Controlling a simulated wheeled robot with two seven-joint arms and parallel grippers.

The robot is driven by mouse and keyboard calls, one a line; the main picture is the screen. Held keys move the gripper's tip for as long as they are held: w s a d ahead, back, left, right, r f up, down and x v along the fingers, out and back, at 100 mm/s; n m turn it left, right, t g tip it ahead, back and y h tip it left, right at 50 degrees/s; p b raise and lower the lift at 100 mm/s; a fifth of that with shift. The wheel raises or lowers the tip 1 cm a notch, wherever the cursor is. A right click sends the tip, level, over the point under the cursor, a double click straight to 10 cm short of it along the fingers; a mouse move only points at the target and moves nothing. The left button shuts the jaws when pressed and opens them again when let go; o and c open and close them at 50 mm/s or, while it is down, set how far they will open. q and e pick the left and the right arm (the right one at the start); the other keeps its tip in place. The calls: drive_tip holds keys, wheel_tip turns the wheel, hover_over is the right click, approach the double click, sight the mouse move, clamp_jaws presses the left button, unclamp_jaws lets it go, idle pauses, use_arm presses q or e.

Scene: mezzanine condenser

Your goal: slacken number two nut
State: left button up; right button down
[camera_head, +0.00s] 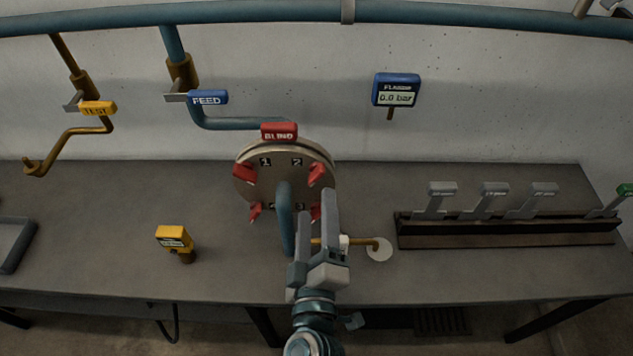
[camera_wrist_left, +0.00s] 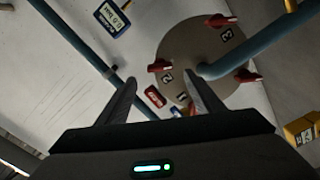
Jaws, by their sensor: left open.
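The round flange (camera_head: 243,185) carries red wing nuts beside printed numbers and a red BLIND tag (camera_head: 279,131) on top. The number two nut (camera_head: 317,173) is at the upper right of the flange, next to its "2". In the left wrist view this nut (camera_wrist_left: 160,66) shows ahead, between the directions of the two fingers. My left gripper (camera_head: 317,220) is open and empty, in front of the flange's lower right, apart from the nut as far as I can tell. It partly hides the lower right nut. My right gripper is not in view.
A blue pipe (camera_head: 286,220) leaves the flange's middle, close beside my left gripper. The blue gauge (camera_head: 396,90) reads 0.0 bar. FEED (camera_head: 208,97) and TEST (camera_head: 98,108) valve handles are at left. A yellow device (camera_head: 174,238) and a lever rack (camera_head: 510,231) stand on the bench.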

sight(316, 181)
use_arm(q)
drive_tip(key=w+b, duration=0.1)
drive_tip(key=w, duration=0.6)
drive_tip(key=shift+w, duration=0.3)
drive_tip(key=shift+c, duration=0.2)
drive_tip(key=c, duration=1)
